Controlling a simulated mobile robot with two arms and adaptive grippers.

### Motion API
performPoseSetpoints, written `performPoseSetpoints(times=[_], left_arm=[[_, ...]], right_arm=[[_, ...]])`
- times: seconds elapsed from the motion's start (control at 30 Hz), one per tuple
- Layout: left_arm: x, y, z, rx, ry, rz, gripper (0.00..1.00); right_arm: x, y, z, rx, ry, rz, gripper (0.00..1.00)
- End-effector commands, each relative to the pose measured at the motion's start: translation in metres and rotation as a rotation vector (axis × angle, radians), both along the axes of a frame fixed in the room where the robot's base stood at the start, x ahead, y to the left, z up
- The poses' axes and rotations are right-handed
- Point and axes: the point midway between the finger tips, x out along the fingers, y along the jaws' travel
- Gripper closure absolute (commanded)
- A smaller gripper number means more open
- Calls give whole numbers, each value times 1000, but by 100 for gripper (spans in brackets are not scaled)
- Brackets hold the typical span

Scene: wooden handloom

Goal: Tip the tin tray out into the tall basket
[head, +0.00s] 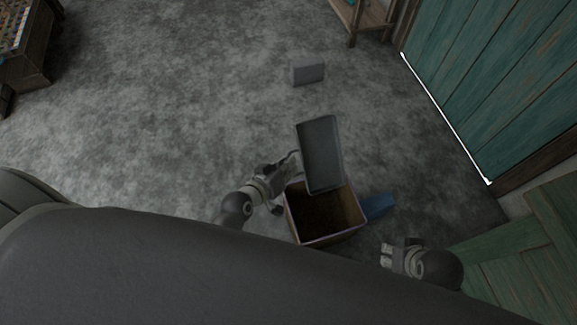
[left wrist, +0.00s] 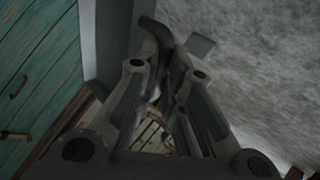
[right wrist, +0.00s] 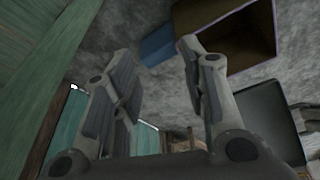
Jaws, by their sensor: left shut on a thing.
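The tin tray (head: 320,153) is a dark grey rectangle, steeply tilted over the far side of the tall basket (head: 289,217). I cannot tell whether anything is in it. My left gripper (head: 293,158) is shut on the tray's left edge; in the left wrist view the tray (left wrist: 113,40) is beside the fingers. The basket is open-topped with a pale rim and a dark brown inside; its bottom is too dark to make out. My right gripper (head: 387,254) is open and empty, right of the basket. The basket (right wrist: 235,22) and tray (right wrist: 268,112) also show in the right wrist view.
A blue object (head: 378,206) is on the floor just right of the basket. A grey block (head: 308,71) lies farther off on open floor. A teal plank door (head: 500,80) and green boards (head: 520,245) bound the right side.

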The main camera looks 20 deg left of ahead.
Motion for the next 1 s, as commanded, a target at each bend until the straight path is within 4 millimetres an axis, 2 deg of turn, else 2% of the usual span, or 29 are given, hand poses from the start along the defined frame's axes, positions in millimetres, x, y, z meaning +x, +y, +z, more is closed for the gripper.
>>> performPoseSetpoints(times=[0.37, 0.63, 0.8, 0.87, 1.0], left_arm=[[15, 9, 5, -101, 146, 2, 100], [18, 12, -5, -174, 257, 1, 100], [25, 16, -17, -261, 387, 0, 100], [27, 18, -22, -307, 455, 1, 100], [29, 19, -35, -387, 571, 0, 100]], right_arm=[[0, 1, -52, -1, 30, 4, 60], [-8, 1, -89, -3, 50, 8, 60], [-15, 0, -110, -4, 59, 10, 60], [-17, 0, -114, -4, 63, 11, 60], [-12, 0, -107, -3, 52, 10, 60]])
